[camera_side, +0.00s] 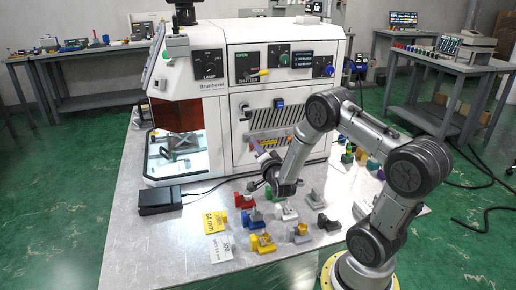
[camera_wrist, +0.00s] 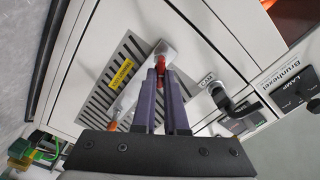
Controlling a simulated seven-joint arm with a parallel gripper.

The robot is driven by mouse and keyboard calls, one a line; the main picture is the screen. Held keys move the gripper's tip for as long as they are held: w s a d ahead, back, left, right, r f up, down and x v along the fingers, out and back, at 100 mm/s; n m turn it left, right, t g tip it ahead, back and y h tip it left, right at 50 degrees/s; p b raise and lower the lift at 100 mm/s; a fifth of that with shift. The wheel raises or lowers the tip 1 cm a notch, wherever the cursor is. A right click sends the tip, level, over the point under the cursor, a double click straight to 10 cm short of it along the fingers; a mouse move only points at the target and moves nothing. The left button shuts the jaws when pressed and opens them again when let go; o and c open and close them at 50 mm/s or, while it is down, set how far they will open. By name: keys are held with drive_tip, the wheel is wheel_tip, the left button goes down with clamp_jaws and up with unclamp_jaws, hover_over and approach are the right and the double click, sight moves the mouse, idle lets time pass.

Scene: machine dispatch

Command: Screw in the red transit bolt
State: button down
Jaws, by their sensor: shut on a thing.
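My gripper (camera_wrist: 160,72) shows in the wrist view with its two purple fingers close together, pointing at the front of the white machine (camera_wrist: 205,50). Between the fingertips is a small red piece, the red transit bolt (camera_wrist: 160,64). It lies in front of a pale bar over the slotted vent panel. I cannot tell whether the bolt touches the machine or sits in a hole. In the side view my arm's end is low in front of the machine (camera_side: 222,85), and the bolt cannot be made out there.
An orange-handled part (camera_wrist: 121,104) lies beside the fingers, near a yellow label (camera_wrist: 117,72). A dark key-like handle (camera_wrist: 222,98) stands out at right.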

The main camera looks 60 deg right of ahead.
drive_tip(key=shift+m, duration=0.4)
drive_tip(key=c, duration=0.9)
unclamp_jaws()
drive_tip(key=shift+c, duration=0.2)
drive_tip(key=v, duration=1.4)
